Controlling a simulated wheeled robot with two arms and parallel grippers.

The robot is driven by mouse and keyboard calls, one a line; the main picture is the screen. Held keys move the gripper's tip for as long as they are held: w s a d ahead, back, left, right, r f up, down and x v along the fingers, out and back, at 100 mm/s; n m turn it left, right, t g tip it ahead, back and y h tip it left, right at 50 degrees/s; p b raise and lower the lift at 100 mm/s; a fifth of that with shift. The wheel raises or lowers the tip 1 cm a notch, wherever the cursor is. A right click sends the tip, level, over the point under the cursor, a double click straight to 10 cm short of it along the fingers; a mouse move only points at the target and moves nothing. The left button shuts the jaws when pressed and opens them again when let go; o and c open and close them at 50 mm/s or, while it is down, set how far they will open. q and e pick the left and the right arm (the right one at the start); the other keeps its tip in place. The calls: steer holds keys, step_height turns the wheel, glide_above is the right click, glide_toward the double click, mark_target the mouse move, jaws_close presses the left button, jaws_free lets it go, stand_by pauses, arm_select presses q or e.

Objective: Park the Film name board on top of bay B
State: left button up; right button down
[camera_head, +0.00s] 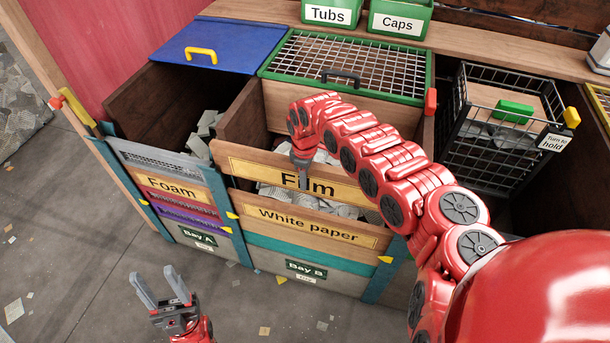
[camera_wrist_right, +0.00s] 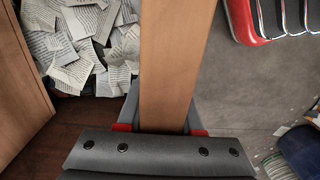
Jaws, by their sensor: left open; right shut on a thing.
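The Film name board (camera_head: 345,188) is a wooden plank with a yellow label. My right gripper (camera_head: 302,160) is shut on its top edge near the middle, partly covering the label. The wrist view shows the plank (camera_wrist_right: 172,60) between the fingers (camera_wrist_right: 160,130). The board hangs over the front of bay B (camera_head: 265,260), roughly in line with the White paper board (camera_head: 275,222). Paper scraps show in a gap between the two boards. My left gripper (camera_head: 160,290) is open and empty, low over the floor in front of bay A.
A green mesh lid (camera_head: 345,65) lies behind bay B. A wire basket (camera_head: 500,130) stands right. White paper (camera_wrist_right: 75,40) fills the bay.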

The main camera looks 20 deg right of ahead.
step_height(320, 180, down, 10)
steer(key=b, duration=0.6)
steer(key=shift+w+b, duration=0.1)
steer(key=shift+b, duration=0.2)
steer(key=shift+f, duration=0.15)
steer(key=shift+f+b, duration=0.5)
steer(key=shift+f, duration=0.05)
steer(key=shift+c, duration=2.4)
jaws_free()
step_height(320, 180, up, 17)
steer(key=shift+r+b, duration=0.2)
steer(key=shift+b, duration=0.5)
